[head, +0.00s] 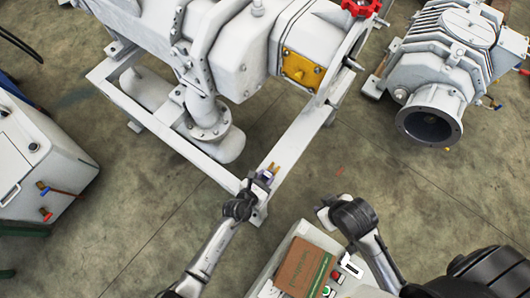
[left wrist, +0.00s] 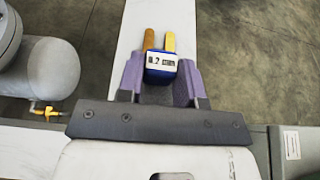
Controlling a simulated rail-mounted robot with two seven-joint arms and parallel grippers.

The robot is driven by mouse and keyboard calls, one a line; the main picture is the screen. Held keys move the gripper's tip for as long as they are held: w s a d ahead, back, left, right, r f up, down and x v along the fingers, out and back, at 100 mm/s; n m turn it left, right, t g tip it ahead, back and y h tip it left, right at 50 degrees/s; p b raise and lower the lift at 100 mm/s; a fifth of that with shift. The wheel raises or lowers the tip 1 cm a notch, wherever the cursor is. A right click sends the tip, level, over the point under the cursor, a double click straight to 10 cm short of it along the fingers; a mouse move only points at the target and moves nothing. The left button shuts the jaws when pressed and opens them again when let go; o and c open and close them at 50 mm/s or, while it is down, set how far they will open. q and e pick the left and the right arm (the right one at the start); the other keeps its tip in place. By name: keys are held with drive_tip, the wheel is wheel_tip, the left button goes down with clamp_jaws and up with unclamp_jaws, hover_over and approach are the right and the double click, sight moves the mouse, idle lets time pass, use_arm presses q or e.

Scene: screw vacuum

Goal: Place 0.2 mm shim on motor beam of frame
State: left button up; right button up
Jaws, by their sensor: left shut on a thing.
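The shim (left wrist: 162,68) has two brass-coloured prongs, a blue grip and a white label reading 0.2 mm. My left gripper (left wrist: 160,85) is shut on its blue grip with purple fingers, prongs pointing away. In the head view the left gripper (head: 263,179) and the shim's prongs (head: 271,167) are over the near corner of the white frame (head: 300,140). In the left wrist view a white beam (left wrist: 150,18) runs beneath the prongs; I cannot tell whether they touch it. My right gripper (head: 327,216) is at the lower right, apart from the frame; its jaws are unclear.
A large white pump with a yellow plate (head: 301,69) and a red handwheel (head: 361,6) stands on the frame. A second pump (head: 438,65) is at the upper right. A cart with a brown box (head: 300,267) is below, a white cabinet (head: 40,160) at left.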

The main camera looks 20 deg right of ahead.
use_arm(q)
drive_tip(key=shift+f, duration=0.2)
drive_tip(key=o, duration=0.9)
drive_tip(key=shift+r, duration=0.2)
drive_tip(key=shift+s+a+r, duration=0.1)
drive_tip(key=shift+a+r, duration=0.1)
drive_tip(key=p+v, duration=0.4)
drive_tip(key=v, duration=0.5)
drive_tip(key=shift+s+a, duration=0.15)
drive_tip(key=shift+a, duration=0.2)
drive_tip(key=shift+p+v, duration=0.35)
drive_tip(key=shift+v, duration=0.55)
